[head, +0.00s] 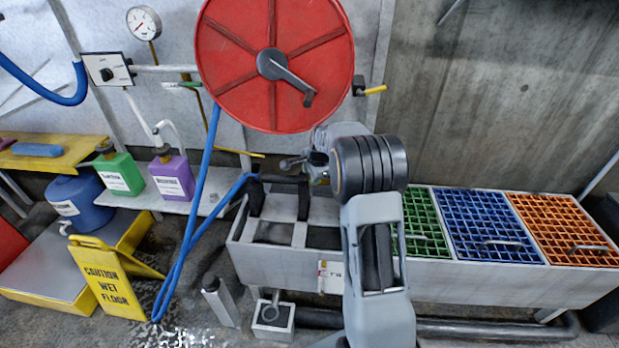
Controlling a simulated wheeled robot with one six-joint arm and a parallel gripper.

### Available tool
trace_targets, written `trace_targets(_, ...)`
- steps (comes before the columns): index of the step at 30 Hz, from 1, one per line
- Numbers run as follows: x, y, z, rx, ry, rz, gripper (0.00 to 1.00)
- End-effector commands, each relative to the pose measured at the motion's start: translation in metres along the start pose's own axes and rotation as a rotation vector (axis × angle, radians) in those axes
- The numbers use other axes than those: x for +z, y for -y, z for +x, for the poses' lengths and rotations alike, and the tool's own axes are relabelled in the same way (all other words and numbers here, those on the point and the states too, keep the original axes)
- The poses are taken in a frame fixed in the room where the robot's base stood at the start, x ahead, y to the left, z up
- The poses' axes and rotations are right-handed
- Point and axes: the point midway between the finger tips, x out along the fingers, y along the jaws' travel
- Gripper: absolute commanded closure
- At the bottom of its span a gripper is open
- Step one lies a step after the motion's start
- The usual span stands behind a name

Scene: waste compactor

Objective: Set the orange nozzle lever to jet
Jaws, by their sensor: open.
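I cannot make out an orange lever on the nozzle. The blue hose (196,232) hangs from the red reel and bends right to a dark nozzle-like piece (278,180) on black supports above the grey trough. My gripper (288,163) is just above and right of that piece, at the left of my arm's dark wrist. It is small and partly hidden by my arm, and nothing shows held in it. I cannot tell whether it touches the piece. My arm hides what lies behind it.
The red hose reel (222,60) with a crank is above the gripper. A yellow-handled valve (374,90) is right of the reel. The grey trough (480,286) carries green, blue and orange grates. A yellow wet-floor sign (101,280) stands at left, near green and purple bottles.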

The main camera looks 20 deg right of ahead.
Motion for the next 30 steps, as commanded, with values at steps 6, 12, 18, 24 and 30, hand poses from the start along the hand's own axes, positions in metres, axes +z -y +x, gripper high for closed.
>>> trace_targets(6, 0.0003, 0.0002, 0.0043, 0.000, 0.000, 0.000, 0.59)
trace_targets(12, 0.0007, 0.0004, 0.0041, 0.000, 0.001, -0.001, 0.62)
trace_targets(18, 0.0009, 0.0004, 0.0040, 0.000, 0.001, -0.001, 0.81)
trace_targets(24, 0.0012, 0.0007, 0.0039, -0.001, 0.001, -0.002, 1.00)
trace_targets(30, 0.0013, 0.0010, 0.0036, -0.002, 0.001, -0.002, 1.00)
